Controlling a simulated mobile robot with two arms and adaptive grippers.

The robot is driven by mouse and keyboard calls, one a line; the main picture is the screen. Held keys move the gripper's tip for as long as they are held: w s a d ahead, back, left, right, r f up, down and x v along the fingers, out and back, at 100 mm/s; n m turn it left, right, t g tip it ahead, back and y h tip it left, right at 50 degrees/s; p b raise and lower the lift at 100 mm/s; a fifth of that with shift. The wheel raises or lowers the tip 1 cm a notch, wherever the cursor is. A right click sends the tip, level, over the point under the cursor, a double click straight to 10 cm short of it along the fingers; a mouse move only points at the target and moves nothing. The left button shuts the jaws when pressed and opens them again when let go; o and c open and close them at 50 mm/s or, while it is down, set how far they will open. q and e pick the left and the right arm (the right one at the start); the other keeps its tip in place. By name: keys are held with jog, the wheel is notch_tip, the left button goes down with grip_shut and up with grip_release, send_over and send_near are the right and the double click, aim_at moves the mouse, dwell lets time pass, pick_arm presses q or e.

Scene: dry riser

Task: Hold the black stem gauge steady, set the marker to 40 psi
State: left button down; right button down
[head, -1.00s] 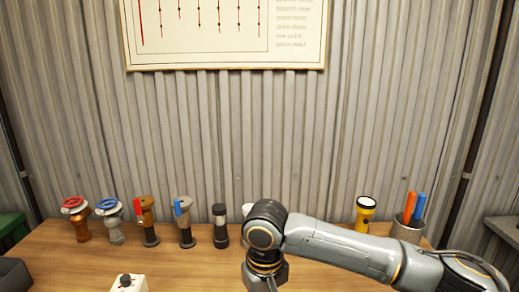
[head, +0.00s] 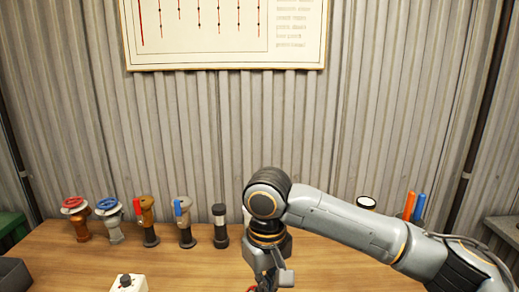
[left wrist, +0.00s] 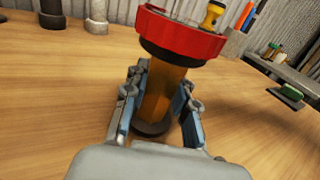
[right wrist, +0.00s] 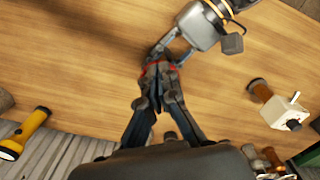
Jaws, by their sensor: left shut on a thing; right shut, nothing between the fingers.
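My left gripper (left wrist: 160,108) is shut around an upright piece with a red round head, a dark collar, an amber-brown stem (left wrist: 165,95) and a dark foot, close to the wooden table. It looks like the gauge, but its stem shows brown, not black. Its dial face and marker cannot be seen. The red rim also shows in the right wrist view (right wrist: 157,70), partly covered. My right gripper (right wrist: 155,78) is shut and empty, its tips at or just above the red head; contact cannot be told. In the head view its wrist hangs low in the middle.
Several valve fittings (head: 146,222) stand along the back left of the table. A white box with a black knob (head: 127,284) is at the front left. A yellow torch (right wrist: 28,133) and a cup with pens (head: 414,208) are at the back right. The wall is corrugated.

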jog(key=w+d+f+n, duration=0.2)
jog(key=d+f+n, duration=0.1)
jog(key=f+n, duration=0.2)
jog(key=shift+w+f, duration=0.35)
jog(key=shift+f, duration=0.2)
dwell(0.4)
jog(key=shift+w+a, duration=0.15)
jog(key=shift+a, duration=0.05)
dwell(0.5)
pick_arm(q)
jog(key=shift+d, duration=0.1)
pick_arm(e)
jog(key=shift+s+a, duration=0.2)
jog(key=shift+d, duration=0.2)
